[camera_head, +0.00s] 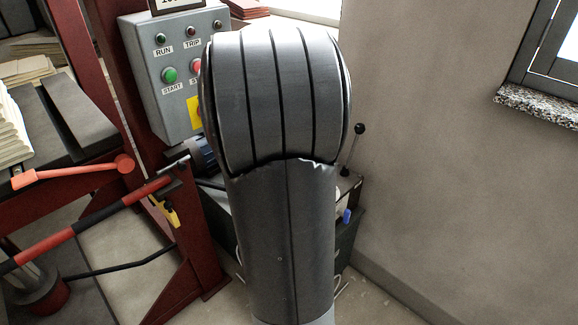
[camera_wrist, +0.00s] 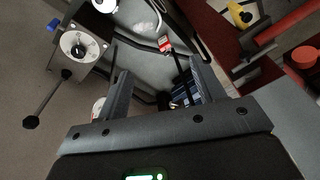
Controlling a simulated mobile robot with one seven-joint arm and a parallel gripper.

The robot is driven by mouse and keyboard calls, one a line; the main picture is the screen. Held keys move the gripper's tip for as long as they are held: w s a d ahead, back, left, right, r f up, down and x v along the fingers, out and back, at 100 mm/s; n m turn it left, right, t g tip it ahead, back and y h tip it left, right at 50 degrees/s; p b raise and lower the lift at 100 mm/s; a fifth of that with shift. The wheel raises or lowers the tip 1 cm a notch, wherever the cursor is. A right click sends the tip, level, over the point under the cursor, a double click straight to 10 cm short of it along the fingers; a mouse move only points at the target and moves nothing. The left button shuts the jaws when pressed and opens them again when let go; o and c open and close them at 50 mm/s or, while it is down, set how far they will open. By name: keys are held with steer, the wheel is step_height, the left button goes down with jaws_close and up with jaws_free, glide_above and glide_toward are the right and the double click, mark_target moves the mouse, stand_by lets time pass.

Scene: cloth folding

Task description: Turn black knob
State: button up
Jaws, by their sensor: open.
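In the wrist view, a round black knob (camera_wrist: 78,50) sits at the centre of a pale dial (camera_wrist: 68,42) on a grey box, at upper left. A lever with a black ball end (camera_wrist: 31,122) sticks out beside the dial; a black ball-ended lever (camera_head: 360,129) also shows in the head view, right of my arm. My gripper (camera_wrist: 160,65) is open and empty. Its fingers are right of the dial and apart from it. In the head view my grey arm hides the gripper and most of the box.
A grey control panel (camera_head: 152,99) with lamps and buttons stands left of my arm, beside a dark red frame (camera_head: 100,80). Orange and black levers (camera_head: 75,172) jut out at left. Cables and a red-labelled part (camera_wrist: 164,43) lie beyond my fingers.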

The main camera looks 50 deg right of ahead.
steer(key=s+d+f+m+g, duration=0.1)
steer(key=s+d+f+m, duration=0.15)
steer(key=d+f, duration=0.95)
steer(key=s+d+f+m+g, duration=0.1)
steer(key=s+d+f+g, duration=0.15)
steer(key=d+f, duration=0.85)
steer(key=shift+t, duration=0.45)
steer(key=d+f, duration=0.1)
steer(key=f, duration=0.1)
steer(key=d+f, duration=0.1)
steer(key=f, duration=0.1)
steer(key=d+f, duration=0.2)
steer(key=shift+d+f, duration=0.1)
steer(key=shift+f, duration=0.2)
steer(key=c, duration=1)
